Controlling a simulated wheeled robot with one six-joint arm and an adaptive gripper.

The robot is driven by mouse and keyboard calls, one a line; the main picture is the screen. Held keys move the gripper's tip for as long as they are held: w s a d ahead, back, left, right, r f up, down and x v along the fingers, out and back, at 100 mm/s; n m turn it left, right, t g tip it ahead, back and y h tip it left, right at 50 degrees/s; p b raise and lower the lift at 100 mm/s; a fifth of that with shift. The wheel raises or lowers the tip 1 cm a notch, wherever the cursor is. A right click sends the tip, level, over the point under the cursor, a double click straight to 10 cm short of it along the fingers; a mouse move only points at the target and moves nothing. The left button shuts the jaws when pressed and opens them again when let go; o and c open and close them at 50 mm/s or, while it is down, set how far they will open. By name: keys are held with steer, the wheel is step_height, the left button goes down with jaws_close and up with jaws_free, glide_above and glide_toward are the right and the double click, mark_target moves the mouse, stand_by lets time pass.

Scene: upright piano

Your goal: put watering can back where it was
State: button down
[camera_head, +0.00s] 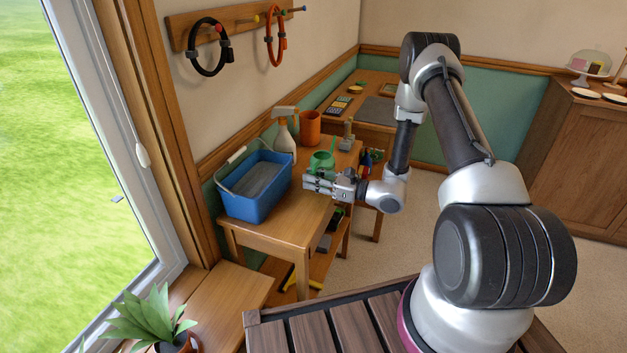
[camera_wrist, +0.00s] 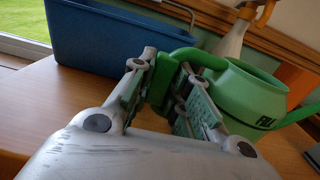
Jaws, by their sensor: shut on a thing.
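The green watering can (camera_head: 322,160) is at the wooden side table, near its right part. In the wrist view the green can (camera_wrist: 243,90) shows dark lettering on its body and a spout toward the right. I cannot tell whether the can's base touches the tabletop.
A blue bucket (camera_head: 252,199) stands left of the can on the table (camera_head: 285,222). A spray bottle (camera_head: 284,138) and an orange pot (camera_head: 310,126) stand behind it. A potted plant (camera_head: 150,322) is at the lower left. Bare tabletop lies before the bucket.

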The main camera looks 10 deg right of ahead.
steer(key=shift+f, duration=0.1)
steer(key=c, duration=1.4)
jaws_free()
steer(key=shift+o, duration=0.2)
